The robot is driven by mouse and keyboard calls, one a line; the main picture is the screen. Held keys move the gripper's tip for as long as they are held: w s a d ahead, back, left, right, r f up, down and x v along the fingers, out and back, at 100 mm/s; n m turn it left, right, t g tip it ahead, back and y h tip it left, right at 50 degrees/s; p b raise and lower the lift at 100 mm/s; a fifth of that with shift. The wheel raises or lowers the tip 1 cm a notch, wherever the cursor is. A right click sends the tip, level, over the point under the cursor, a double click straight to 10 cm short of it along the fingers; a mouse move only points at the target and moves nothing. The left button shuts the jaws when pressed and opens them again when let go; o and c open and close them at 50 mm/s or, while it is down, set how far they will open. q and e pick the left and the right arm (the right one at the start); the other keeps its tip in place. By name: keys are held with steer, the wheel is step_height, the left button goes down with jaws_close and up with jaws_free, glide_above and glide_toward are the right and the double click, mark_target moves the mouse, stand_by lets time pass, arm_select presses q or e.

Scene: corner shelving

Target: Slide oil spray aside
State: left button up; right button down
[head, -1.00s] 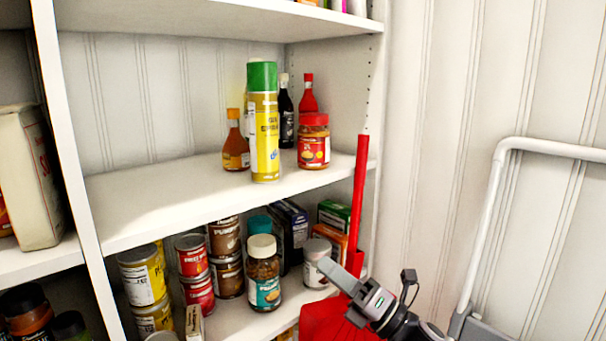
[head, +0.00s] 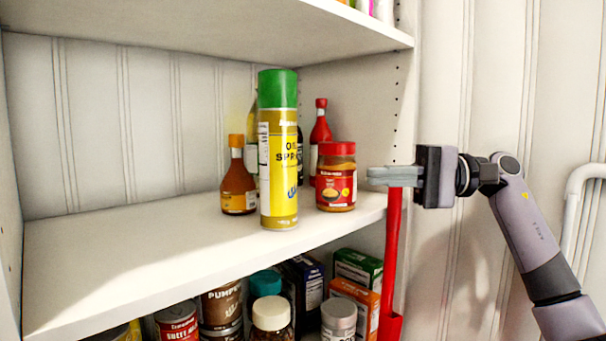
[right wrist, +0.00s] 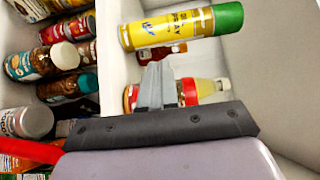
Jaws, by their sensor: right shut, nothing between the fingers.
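The oil spray (head: 279,165) is a tall yellow can with a green cap, upright near the front edge of the middle shelf (head: 130,260). In the right wrist view the oil spray (right wrist: 175,29) lies across the top of the picture, beyond the fingertips. My right gripper (head: 370,176) is shut and empty, pointing left at the shelf's right end, beside the red-lidded jar. It also shows in the right wrist view (right wrist: 154,72). A gap with the jar in it separates the fingertips from the can. My left gripper is not in view.
The red-lidded jar (head: 336,180) stands right of the can. An orange-capped bottle (head: 238,180), a red bottle (head: 320,130) and dark bottles stand behind. The shelf's left part is clear. A red pole (head: 392,260) stands below my gripper. Cans and boxes fill the lower shelf.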

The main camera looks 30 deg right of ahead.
steer(key=p+x, duration=0.2)
steer(key=x, duration=0.7)
steer(key=shift+w+a+r, duration=0.1)
steer(key=shift+w+r, duration=0.1)
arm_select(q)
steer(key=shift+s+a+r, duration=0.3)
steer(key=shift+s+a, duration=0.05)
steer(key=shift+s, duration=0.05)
arm_select(e)
steer(key=shift+w+a, duration=0.15)
steer(key=shift+a, duration=0.15)
steer(key=shift+f, duration=0.1)
